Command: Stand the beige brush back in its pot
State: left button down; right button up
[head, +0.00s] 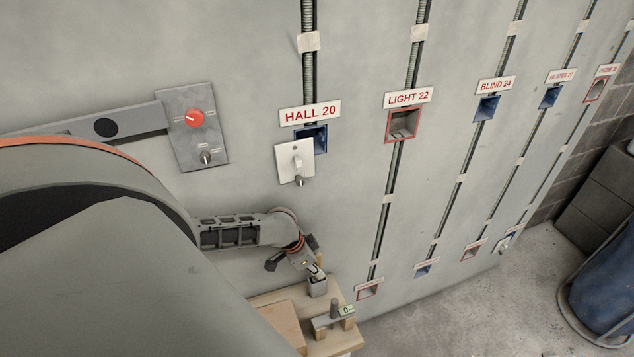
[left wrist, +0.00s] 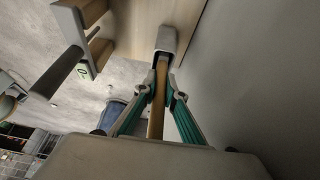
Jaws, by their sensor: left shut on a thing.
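The beige brush (left wrist: 157,108) shows in the left wrist view as a long, pale shaft between the fingers of my left gripper (left wrist: 163,90). The gripper is shut on it. The far end of the brush meets the mouth of the small grey pot (left wrist: 168,38); I cannot tell how deep it reaches inside. In the head view my left gripper (head: 314,262) is just above the pot (head: 317,287), which stands at the back of a wooden bench by the wall. Most of the brush is hidden there by the gripper. My right gripper is not in view.
On the wooden bench (head: 345,343), a grey tool on wooden supports (head: 334,318) with a small green-white display (head: 346,310) stands close to the pot. The grey wall panel (head: 240,235) rises right behind. A blue drum (head: 606,290) stands far right; floor between is clear.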

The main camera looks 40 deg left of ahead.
pick_arm(q)
jog(key=shift+f, duration=0.3)
jog(key=shift+f, duration=0.3)
jog(key=c, duration=2)
grip_release()
jog(key=shift+r, duration=0.1)
jog(key=v, duration=0.7)
jog(key=shift+s+r, duration=0.1)
